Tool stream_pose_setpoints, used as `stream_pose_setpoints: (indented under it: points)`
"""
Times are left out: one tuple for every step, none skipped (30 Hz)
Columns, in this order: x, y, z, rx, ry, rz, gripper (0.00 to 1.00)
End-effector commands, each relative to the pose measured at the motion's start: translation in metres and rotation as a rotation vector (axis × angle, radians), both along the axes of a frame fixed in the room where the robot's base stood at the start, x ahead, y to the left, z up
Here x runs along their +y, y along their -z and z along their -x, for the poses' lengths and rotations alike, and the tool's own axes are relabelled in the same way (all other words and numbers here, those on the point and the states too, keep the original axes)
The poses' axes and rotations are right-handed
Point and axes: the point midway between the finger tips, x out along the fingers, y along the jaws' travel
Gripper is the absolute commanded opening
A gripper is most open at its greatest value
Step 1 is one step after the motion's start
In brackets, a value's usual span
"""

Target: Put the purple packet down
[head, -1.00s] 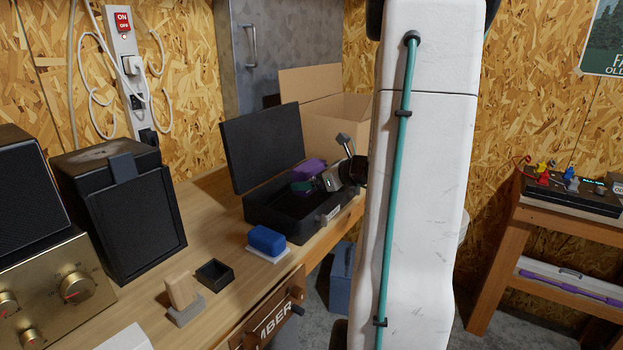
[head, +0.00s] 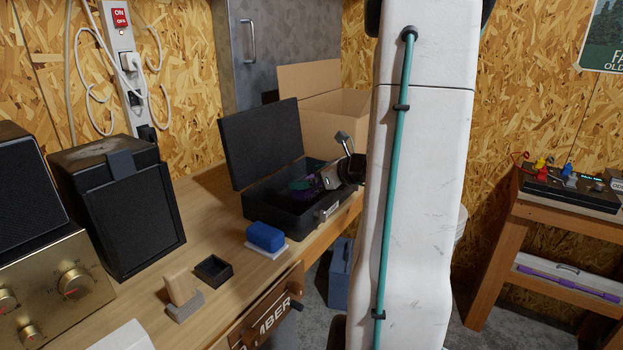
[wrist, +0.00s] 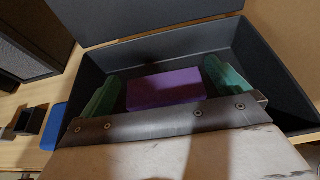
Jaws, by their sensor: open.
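The purple packet (wrist: 165,88) lies inside the open black case (wrist: 272,75), on or very near its floor. My gripper (wrist: 168,92) is open around it, with one green finger at each end of the packet and a dark gap at each side. In the head view the packet (head: 315,183) shows only as a small dark purple patch low inside the case (head: 272,222). My gripper (head: 304,186) reaches into the case there from the right, and partly hides the packet.
The case lid stands raised at the back left. A blue block (head: 265,236) on a white pad, a small black tray (head: 213,269) and a wooden block (head: 181,287) sit in front of the case. A cardboard box (head: 335,120) stands behind it.

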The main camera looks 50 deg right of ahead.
Motion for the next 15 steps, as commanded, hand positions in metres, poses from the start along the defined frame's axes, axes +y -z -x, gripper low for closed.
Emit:
stream_pose_setpoints:
  points:
    - [0.000,-0.008,0.000,-0.002,0.000,0.005,1.00]
    - [-0.001,-0.009,0.004,-0.001,0.003,0.004,1.00]
    - [-0.002,-0.012,0.012,-0.002,0.003,0.002,1.00]
    - [-0.003,-0.014,0.018,-0.002,0.004,0.003,1.00]
    - [-0.003,-0.017,0.024,-0.002,0.005,0.003,1.00]
    - [-0.004,-0.020,0.033,-0.001,0.006,0.003,1.00]
    - [-0.004,-0.023,0.039,-0.002,0.006,0.004,1.00]
    - [-0.005,-0.025,0.046,-0.001,0.006,0.003,1.00]
    - [-0.006,-0.029,0.054,-0.001,0.006,0.003,1.00]
    - [-0.006,-0.031,0.061,-0.001,0.006,0.003,1.00]
    - [-0.007,-0.034,0.067,-0.001,0.006,0.004,1.00]
    - [-0.007,-0.037,0.074,-0.002,0.005,0.003,1.00]
    - [-0.008,-0.039,0.079,-0.001,0.005,0.003,1.00]
    - [-0.008,-0.041,0.085,0.000,0.005,0.003,1.00]
    - [-0.008,-0.044,0.090,-0.001,0.005,0.003,1.00]
